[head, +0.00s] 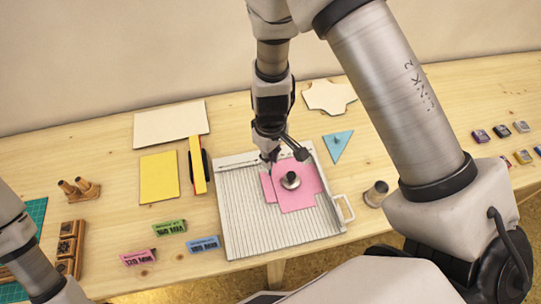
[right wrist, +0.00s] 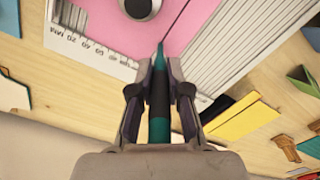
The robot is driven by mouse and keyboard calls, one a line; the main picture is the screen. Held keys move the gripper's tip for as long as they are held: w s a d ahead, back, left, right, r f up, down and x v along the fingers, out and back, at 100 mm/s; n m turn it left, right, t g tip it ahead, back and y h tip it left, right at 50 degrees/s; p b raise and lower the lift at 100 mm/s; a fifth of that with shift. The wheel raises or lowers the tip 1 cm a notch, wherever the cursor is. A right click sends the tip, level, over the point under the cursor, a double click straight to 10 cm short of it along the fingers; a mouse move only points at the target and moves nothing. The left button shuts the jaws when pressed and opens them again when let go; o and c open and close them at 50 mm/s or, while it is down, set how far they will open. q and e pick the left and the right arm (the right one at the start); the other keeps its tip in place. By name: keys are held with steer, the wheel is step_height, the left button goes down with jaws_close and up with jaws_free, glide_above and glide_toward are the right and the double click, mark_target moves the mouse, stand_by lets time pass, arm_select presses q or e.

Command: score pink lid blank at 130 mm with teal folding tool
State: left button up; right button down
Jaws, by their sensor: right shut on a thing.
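The pink lid blank (head: 305,200) lies on the ribbed scoring board (head: 240,225), with a round metal weight (head: 290,180) on it. My right gripper (right wrist: 158,88) is shut on the teal folding tool (right wrist: 160,125), over the board's far part. In the right wrist view the tool points at the pink blank (right wrist: 110,22), its tip at a dark line in the pink; I cannot tell whether it touches. A millimetre scale (right wrist: 85,45) runs along the board's edge there. The head view also shows my right gripper (head: 283,153). My left gripper is out of view.
Pink (head: 138,257), green (head: 170,227) and blue (head: 203,243) label blocks lie left of the board. A yellow sheet (head: 160,177) and a cream sheet (head: 170,124) lie behind them. A metal cylinder (head: 376,194) stands right of the board, near a teal triangle (head: 337,144).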

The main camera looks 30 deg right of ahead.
steer(key=shift+w, duration=0.15)
step_height(320, 180, up, 5)
steer(key=p, duration=0.4)
stand_by(1.1)
